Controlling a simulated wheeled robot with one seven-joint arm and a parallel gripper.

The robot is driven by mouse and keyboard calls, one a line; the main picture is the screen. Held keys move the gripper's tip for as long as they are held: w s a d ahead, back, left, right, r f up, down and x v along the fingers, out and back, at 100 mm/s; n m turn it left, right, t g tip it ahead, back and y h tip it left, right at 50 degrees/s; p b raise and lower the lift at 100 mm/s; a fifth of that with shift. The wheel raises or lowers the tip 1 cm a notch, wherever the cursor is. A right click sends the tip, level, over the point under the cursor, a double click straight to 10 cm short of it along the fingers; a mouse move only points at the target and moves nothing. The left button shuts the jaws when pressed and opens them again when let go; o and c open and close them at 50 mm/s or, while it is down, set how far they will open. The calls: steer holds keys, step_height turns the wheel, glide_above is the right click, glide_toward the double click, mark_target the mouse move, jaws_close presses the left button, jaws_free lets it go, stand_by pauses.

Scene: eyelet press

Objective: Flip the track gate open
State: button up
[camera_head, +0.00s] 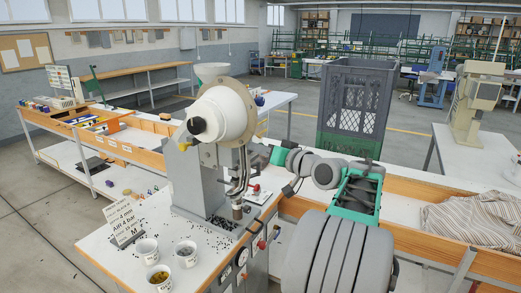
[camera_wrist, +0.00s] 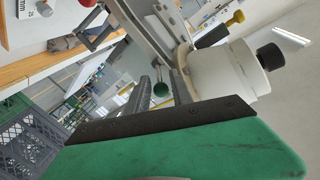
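The eyelet press has a round white head (camera_head: 225,112) on a grey column (camera_head: 197,180). A narrow metal track (camera_head: 243,170) runs down its right side; I cannot pick out the gate itself on it. My gripper is beside the press head, right of the track, mostly hidden in the head view. In the wrist view my gripper (camera_wrist: 160,98) has its two dark fingers apart, with a gap between them. The white press head (camera_wrist: 232,68) is just right of the fingers.
White cups (camera_head: 185,252) and a sign (camera_head: 123,218) stand on the press table, with small dark eyelets scattered about. A grey crate (camera_head: 355,105) stands behind my arm. A striped cloth (camera_head: 475,220) lies at right. A red button (camera_head: 256,188) sits near the press.

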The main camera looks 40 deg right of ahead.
steer(key=shift+s+f, duration=0.1)
steer(key=shift+s, duration=0.2)
steer(key=s+b, duration=0.2)
steer(key=s, duration=0.5)
steer(key=shift+r, duration=0.4)
